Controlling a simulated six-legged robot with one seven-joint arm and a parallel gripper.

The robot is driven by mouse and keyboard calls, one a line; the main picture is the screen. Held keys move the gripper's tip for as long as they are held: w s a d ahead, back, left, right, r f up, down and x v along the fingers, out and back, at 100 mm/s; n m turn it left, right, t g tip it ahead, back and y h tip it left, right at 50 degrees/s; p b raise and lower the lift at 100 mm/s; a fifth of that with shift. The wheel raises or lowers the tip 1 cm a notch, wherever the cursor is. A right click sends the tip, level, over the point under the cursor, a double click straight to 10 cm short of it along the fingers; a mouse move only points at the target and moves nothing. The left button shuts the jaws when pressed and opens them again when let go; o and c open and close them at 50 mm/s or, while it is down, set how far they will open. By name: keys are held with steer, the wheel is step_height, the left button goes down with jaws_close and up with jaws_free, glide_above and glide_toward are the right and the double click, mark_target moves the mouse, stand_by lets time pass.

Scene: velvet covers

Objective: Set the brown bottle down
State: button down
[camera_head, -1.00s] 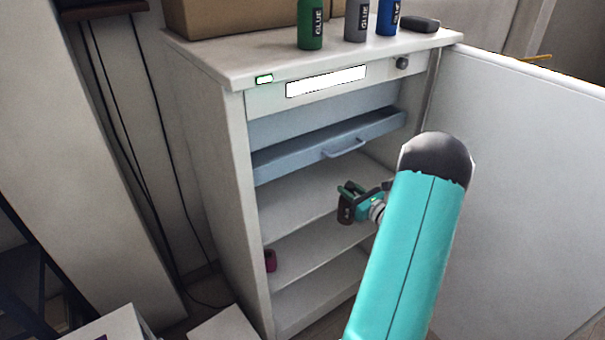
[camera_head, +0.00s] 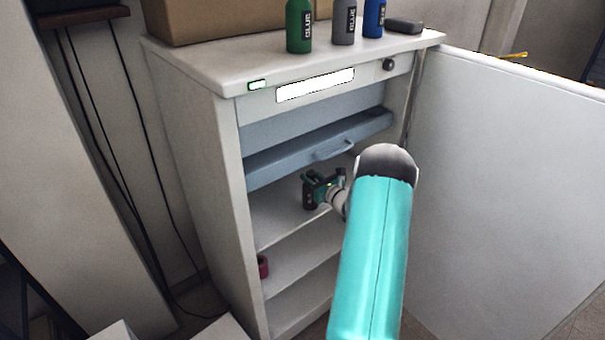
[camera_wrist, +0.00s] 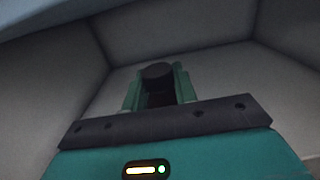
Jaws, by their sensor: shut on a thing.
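My gripper (camera_head: 314,188) is inside the open white cabinet, over an upper shelf (camera_head: 285,218) below the blue-grey drawer. It is shut on the brown bottle (camera_head: 309,198), which shows as a small dark upright shape between the fingers. In the wrist view my gripper (camera_wrist: 159,88) has a finger on each side of the bottle, whose dark round cap (camera_wrist: 158,70) shows between them. The bottle's lower part is hidden in the wrist view. I cannot tell whether its base touches the shelf.
The pulled-out drawer (camera_head: 290,158) hangs just above my gripper. The open cabinet door (camera_head: 510,190) stands on the right. A red roll (camera_head: 263,266) lies on a lower shelf at the left. Green, grey and blue glue bottles (camera_head: 343,20) and a cardboard box (camera_head: 215,20) stand on top.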

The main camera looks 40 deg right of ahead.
steer(key=w, duration=0.4)
steer(key=shift+w+d+f, duration=0.2)
steer(key=shift+d+f, duration=0.05)
steer(key=shift+f, duration=0.1)
steer(key=c, duration=1.1)
jaws_free()
steer(key=s+a, duration=0.1)
steer(key=s, duration=1.1)
steer(key=shift+a, duration=0.2)
